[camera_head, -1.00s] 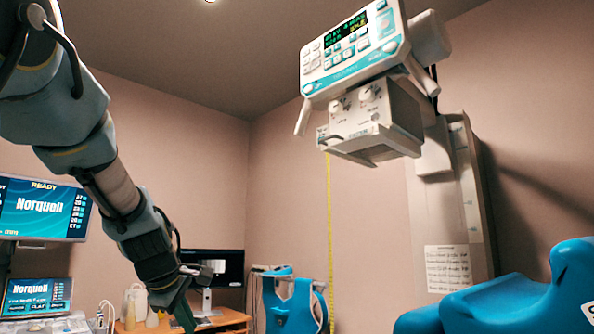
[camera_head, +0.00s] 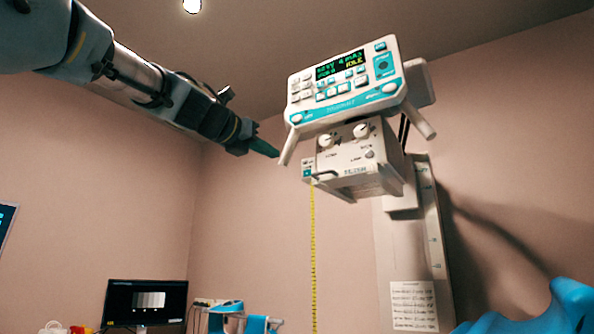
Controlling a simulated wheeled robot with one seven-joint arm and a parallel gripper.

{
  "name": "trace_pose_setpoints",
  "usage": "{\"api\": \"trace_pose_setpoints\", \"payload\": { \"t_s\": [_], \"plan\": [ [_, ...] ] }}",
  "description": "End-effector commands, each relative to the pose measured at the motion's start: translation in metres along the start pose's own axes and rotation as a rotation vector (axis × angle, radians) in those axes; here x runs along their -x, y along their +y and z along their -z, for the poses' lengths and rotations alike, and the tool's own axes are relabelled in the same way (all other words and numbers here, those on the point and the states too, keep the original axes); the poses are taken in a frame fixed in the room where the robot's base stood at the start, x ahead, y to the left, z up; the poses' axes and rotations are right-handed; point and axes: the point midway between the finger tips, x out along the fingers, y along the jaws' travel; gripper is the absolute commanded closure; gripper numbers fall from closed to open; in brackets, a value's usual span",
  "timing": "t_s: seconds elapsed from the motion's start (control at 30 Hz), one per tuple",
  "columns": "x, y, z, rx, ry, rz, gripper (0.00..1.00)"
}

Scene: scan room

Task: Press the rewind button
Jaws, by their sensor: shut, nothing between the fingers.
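The control panel (camera_head: 345,85) sits on the raised X-ray head at upper centre right, with a lit display (camera_head: 341,64) and several white and teal buttons. The button labels are too small to read, so I cannot tell which one is rewind. My gripper (camera_head: 271,152) is shut and empty. In the picture its tip is at the left of the head, beside the white left handle (camera_head: 289,146) and below the panel's lower left corner. I cannot tell whether it touches the handle.
The box under the panel (camera_head: 350,160) has two knobs, and a yellow tape (camera_head: 313,250) hangs from it. A white column (camera_head: 405,260) stands behind. A monitor (camera_head: 146,302) is at the lower left and a blue object (camera_head: 550,305) at the lower right.

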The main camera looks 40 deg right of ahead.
Motion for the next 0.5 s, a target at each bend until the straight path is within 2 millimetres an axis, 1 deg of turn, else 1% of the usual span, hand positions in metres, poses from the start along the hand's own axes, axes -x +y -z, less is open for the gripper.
{"api": "trace_pose_setpoints", "payload": {
  "t_s": [0.17, 0.27, 0.37, 0.5],
  "plan": [
    [-0.001, 0.001, 0.001, -0.002, 0.002, -0.001, 1.00],
    [-0.006, 0.001, 0.001, -0.002, 0.003, -0.001, 1.00],
    [-0.018, 0.001, 0.001, -0.002, 0.005, -0.001, 1.00],
    [-0.044, 0.001, 0.000, -0.003, 0.006, -0.001, 1.00]
  ]
}}
